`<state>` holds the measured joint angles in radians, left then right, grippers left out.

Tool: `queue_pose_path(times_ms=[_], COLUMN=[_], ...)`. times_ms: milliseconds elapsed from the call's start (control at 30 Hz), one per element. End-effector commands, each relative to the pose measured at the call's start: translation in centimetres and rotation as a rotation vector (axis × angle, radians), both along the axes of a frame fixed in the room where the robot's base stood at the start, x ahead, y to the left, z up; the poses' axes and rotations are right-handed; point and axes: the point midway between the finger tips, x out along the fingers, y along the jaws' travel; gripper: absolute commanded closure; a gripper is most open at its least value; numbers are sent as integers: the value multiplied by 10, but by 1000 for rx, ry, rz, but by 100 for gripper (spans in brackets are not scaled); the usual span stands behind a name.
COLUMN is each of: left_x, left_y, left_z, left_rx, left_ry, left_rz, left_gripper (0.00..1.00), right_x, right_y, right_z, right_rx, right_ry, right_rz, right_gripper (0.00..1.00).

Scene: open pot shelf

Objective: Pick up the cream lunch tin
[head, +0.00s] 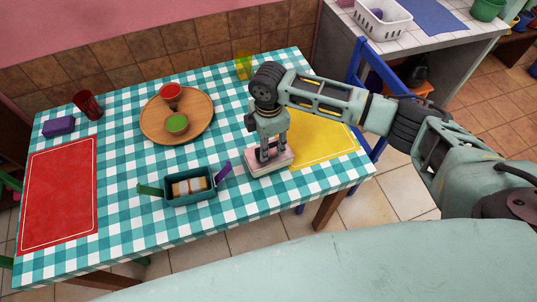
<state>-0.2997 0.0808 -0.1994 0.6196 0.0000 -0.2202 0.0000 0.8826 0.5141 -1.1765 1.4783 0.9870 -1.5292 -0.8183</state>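The cream lunch tin (257,169) appears as a low, pale pinkish-cream box on the checked tablecloth, right of the table's middle near the front edge. My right gripper (272,154) reaches down over it from above, with its dark fingertips at the tin's top. The fingers hide part of the top, and I cannot tell whether they are closed on it. The tin looks to rest on the table. My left gripper is not in view.
A teal box (190,199) with green and purple side flaps stands just left of the tin. A yellow mat (325,138) lies to the right, a red mat (58,195) far left. A round wooden board (150,125) carries red and green bowls. A blue chair (357,62) stands at the right.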

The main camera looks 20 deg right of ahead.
Motion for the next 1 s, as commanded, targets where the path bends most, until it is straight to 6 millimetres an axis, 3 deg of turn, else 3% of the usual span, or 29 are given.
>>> queue_pose_path(times_ms=[200,433,800,1000], left_x=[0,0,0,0], left_y=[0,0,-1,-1], left_z=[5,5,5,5], left_rx=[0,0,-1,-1], left_ry=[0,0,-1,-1], left_rz=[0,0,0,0], left_gripper=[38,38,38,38], right_x=[0,0,0,0], right_y=[0,0,0,0], right_z=[-21,-22,-22,-22], right_rx=[-1,0,0,-1], right_ry=[-1,-2,-2,-3], right_rz=[0,0,0,0], right_gripper=[66,66,99,100])
